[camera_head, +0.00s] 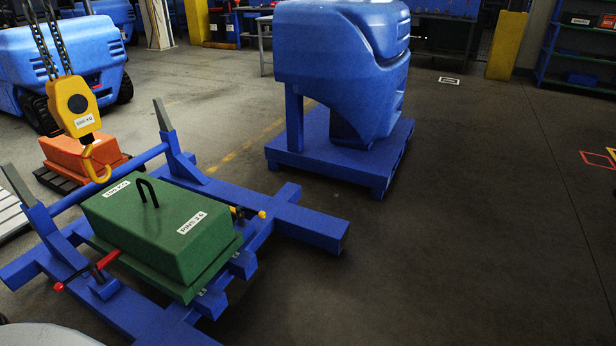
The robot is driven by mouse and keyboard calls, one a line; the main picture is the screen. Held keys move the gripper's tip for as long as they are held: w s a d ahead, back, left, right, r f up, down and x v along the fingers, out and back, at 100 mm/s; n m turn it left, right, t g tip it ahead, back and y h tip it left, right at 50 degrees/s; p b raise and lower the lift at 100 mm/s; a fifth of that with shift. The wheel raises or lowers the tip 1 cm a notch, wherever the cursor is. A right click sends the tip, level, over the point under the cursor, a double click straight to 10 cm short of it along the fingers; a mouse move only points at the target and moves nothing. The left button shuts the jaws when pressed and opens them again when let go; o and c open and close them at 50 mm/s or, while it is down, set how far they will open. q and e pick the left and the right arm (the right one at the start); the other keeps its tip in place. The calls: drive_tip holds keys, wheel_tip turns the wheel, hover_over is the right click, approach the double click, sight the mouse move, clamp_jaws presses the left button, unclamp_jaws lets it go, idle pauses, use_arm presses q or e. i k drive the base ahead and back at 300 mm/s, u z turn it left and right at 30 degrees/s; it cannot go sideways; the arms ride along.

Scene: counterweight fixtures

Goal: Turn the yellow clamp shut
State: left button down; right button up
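The yellow clamp (238,212) is on the right side of the blue frame, beside the green counterweight block. Its yellow knob (262,214) points out to the right. The clamp is small and partly hidden by the block's edge, so I cannot tell whether it is open or shut. The green block (163,232) sits on the blue frame (312,223) and has a black handle loop on top. A red clamp (108,259) with a red knob (59,287) is at the block's near left side. Neither of my grippers is in view.
A yellow hoist hook (78,104) hangs on chains above the frame's far left side. An orange block (80,155) lies behind it. A large blue machine part (340,60) stands on a blue pallet (335,150) behind the frame. The floor to the right is clear.

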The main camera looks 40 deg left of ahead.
sight(239, 210)
drive_tip(key=u, duration=0.3)
drive_tip(key=i, duration=2.3)
drive_tip(key=u, duration=2)
drive_tip(key=i, duration=1.15)
drive_tip(key=u, duration=0.95)
